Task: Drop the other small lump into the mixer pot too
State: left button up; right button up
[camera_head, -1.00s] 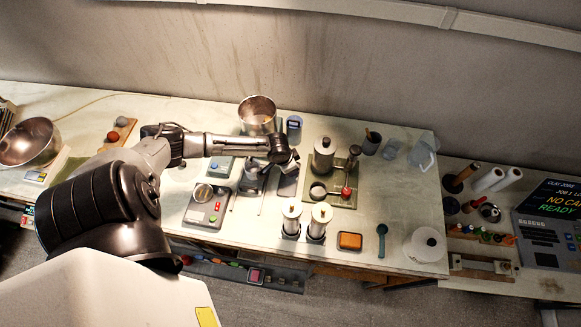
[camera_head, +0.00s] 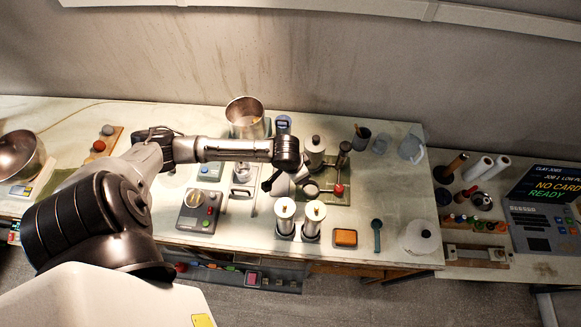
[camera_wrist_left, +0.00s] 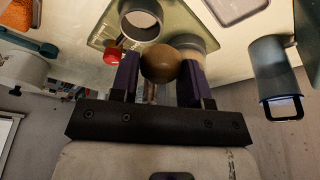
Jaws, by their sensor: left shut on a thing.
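My left gripper (camera_wrist_left: 160,78) is shut on a small brown round lump (camera_wrist_left: 161,63), held between its two dark fingers in the wrist view. In the head view its fingertips and the lump are hidden behind my wrist, which is over the left part of the green tray (camera_head: 341,199). Below the lump in the wrist view is an open metal cup (camera_wrist_left: 141,19) on that tray. A small metal pot (camera_head: 242,172) stands on a grey device left of my wrist. I cannot tell which vessel is the mixer pot. My right gripper is not in view.
A large steel pot (camera_head: 246,118) and a blue container (camera_head: 283,125) stand behind my arm. Two metal canisters (camera_head: 285,217) stand in front. The tray also carries a red knob (camera_head: 338,188) and a tall cylinder (camera_head: 313,147).

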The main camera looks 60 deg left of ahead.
pick_arm(q)
jog(key=shift+w+d+r, duration=0.1)
jog(key=shift+d+r, duration=0.45)
jog(key=shift+d, duration=0.35)
